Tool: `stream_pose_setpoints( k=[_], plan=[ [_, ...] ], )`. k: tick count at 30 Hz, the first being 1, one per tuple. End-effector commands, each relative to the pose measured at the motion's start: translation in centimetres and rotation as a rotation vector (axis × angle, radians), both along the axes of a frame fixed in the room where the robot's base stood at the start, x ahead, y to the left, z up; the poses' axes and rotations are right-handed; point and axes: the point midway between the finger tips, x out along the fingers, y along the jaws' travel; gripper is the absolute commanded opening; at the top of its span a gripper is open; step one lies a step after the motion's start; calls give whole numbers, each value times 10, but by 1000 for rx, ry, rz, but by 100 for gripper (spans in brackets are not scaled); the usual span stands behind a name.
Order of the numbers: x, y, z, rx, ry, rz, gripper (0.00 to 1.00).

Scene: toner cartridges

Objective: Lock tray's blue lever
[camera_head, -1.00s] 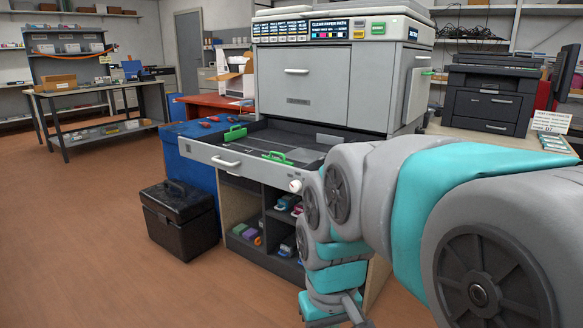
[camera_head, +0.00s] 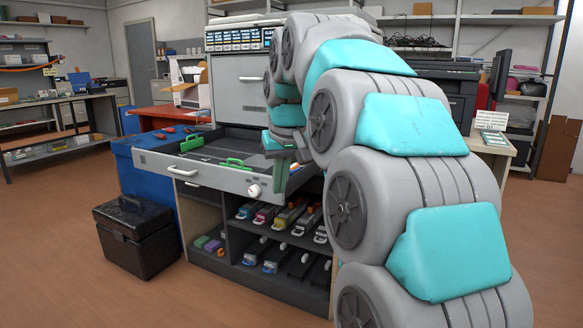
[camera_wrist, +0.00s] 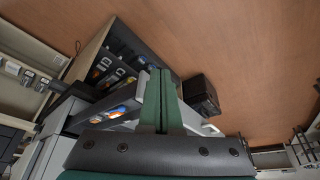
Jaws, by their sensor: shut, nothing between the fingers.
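The grey tray (camera_head: 214,174) is pulled out of the front of the printer in the head view. It has a white front handle, green handles (camera_head: 234,163) inside and a round white knob (camera_head: 253,190) at its front right corner. My gripper (camera_head: 281,186) hangs near the tray's right side, just right of the knob; whether it touches the tray is unclear. In the wrist view my gripper's green fingers (camera_wrist: 157,73) are together and empty. A small blue patch (camera_wrist: 114,113) shows left of the fingers there; I cannot tell whether it is the lever.
The open shelf below the tray holds several toner cartridges (camera_head: 268,213). A black case (camera_head: 138,235) stands on the floor at the left, beside a blue cabinet (camera_head: 145,165). My arm covers much of the printer (camera_head: 238,88).

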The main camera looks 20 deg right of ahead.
Motion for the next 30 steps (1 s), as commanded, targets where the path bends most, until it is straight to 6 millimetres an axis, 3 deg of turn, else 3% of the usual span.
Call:
stream_pose_setpoints(
  k=[3,12,19,30],
  plan=[
    [24,-18,20,-6,-55,-24,0],
    [62,-61,63,-27,-169,-85,0],
    [71,-78,80,-37,-214,-111,0],
    [72,-81,82,-39,-221,-114,0]
  ],
)
